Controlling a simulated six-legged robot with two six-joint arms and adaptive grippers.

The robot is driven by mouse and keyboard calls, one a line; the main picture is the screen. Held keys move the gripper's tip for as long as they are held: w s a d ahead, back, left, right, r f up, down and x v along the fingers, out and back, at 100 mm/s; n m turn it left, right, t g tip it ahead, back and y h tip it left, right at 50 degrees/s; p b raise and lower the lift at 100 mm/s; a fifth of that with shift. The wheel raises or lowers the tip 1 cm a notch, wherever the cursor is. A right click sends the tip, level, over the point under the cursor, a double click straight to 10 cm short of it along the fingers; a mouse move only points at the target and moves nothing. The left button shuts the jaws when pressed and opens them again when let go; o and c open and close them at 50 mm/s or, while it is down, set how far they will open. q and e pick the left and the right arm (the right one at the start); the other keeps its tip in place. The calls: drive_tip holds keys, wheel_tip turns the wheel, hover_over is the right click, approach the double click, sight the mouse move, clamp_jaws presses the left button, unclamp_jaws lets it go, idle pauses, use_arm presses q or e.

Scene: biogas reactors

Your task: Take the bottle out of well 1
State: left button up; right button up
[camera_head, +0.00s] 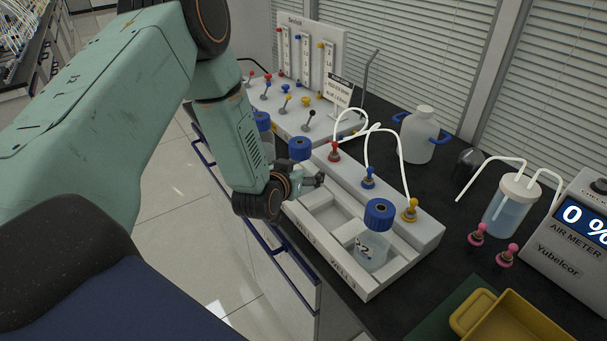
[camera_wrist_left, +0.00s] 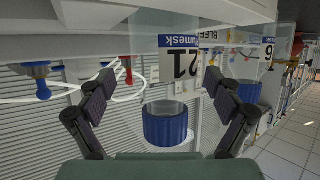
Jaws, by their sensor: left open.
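The white rack (camera_head: 330,208) has wells along its front, with WELL 2 and WELL 3 labels readable. A blue-capped bottle (camera_head: 300,148) stands at its far end, where well 1 would be; my left arm and gripper hide its lower part. My left gripper (camera_head: 318,180) is beside this bottle on its near side. In the left wrist view, which looks upside down, the bottle's blue cap (camera_wrist_left: 166,124) shows between the open fingers (camera_wrist_left: 165,95), with gaps on both sides. Its label is partly readable. Another blue-capped bottle (camera_head: 379,216) stands in well 3. The well 2 area looks empty.
Red, blue and yellow valves with white tubes line the rack's back (camera_head: 369,178). Another blue-capped bottle (camera_head: 262,121) is partly behind my arm. A white jug (camera_head: 420,137), a wash bottle (camera_head: 508,205), an air meter (camera_head: 575,238) and a yellow tray (camera_head: 462,325) are to the right.

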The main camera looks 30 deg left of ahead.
use_arm(q)
drive_tip(key=shift+w+a+f, duration=0.75)
drive_tip(key=shift+w, duration=0.1)
drive_tip(key=shift+s+d+r, duration=0.15)
drive_tip(key=shift+d+r, duration=0.15)
drive_tip(key=shift+d, duration=0.1)
drive_tip(key=shift+d+r, duration=0.1)
drive_tip(key=shift+d, duration=0.05)
drive_tip(key=shift+c, duration=1.3)
drive_tip(key=shift+a+f, duration=0.3)
drive_tip(key=shift+a, duration=0.1)
drive_tip(key=c, duration=0.5)
drive_tip(key=shift+d+r, duration=0.25)
drive_tip(key=shift+d, duration=0.05)
drive_tip(key=c, duration=0.5)
drive_tip(key=shift+w+a+f, duration=0.1)
drive_tip(key=shift+w+a, duration=0.1)
drive_tip(key=shift+a, duration=0.05)
drive_tip(key=c, duration=0.3)
